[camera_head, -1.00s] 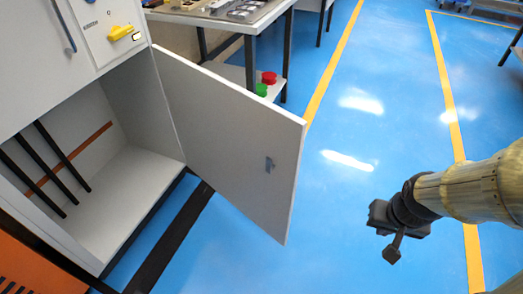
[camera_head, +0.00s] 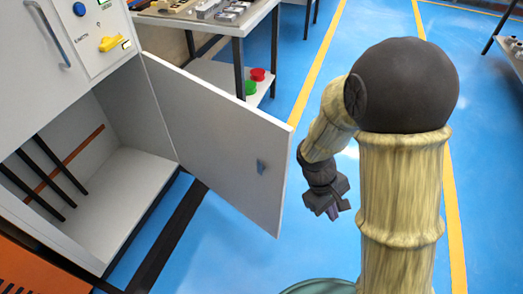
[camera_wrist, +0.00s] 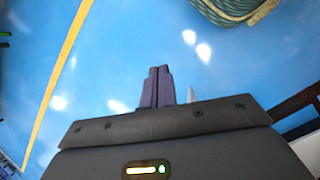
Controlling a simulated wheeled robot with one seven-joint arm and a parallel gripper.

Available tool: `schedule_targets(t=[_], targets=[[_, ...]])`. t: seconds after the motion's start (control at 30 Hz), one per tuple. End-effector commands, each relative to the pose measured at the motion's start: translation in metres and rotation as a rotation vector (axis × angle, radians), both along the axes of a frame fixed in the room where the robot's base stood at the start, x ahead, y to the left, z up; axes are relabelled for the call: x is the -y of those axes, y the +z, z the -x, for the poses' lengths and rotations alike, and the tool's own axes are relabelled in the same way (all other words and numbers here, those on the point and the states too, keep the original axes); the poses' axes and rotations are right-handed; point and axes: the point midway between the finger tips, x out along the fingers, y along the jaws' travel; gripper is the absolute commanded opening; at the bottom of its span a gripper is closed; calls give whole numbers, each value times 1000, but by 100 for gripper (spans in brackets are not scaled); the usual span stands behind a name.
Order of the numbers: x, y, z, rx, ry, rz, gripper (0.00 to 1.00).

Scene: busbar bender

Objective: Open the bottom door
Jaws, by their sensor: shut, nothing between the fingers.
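The bottom door (camera_head: 218,135) is a grey panel that stands wide open, swung out to the right of the white cabinet (camera_head: 45,62). A small grey latch handle (camera_head: 261,166) sits near the door's free edge. The lower compartment (camera_head: 125,190) is exposed, with several black bars leaning inside at the left. My gripper (camera_head: 333,212) hangs to the right of the door's free edge, apart from it. In the wrist view my gripper's fingers (camera_wrist: 157,88) are together and empty, with blue floor beyond.
A workbench (camera_head: 205,25) with metal parts on top and red and green items on its lower shelf stands behind the door. A yellow switch (camera_head: 112,43) is on the cabinet front. Blue floor (camera_head: 240,262) is clear around the door.

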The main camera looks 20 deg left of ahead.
Motion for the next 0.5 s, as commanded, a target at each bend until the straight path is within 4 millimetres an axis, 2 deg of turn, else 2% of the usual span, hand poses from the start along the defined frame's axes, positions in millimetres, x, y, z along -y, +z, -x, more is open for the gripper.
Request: schedule_targets(t=[0.03,0.27,0.37,0.5], targets=[[-13,5,-2,-37,102,66,0],[-62,4,-15,-123,527,391,0],[-90,6,-20,-129,708,548,0],[-137,9,-22,-99,954,780,0]])
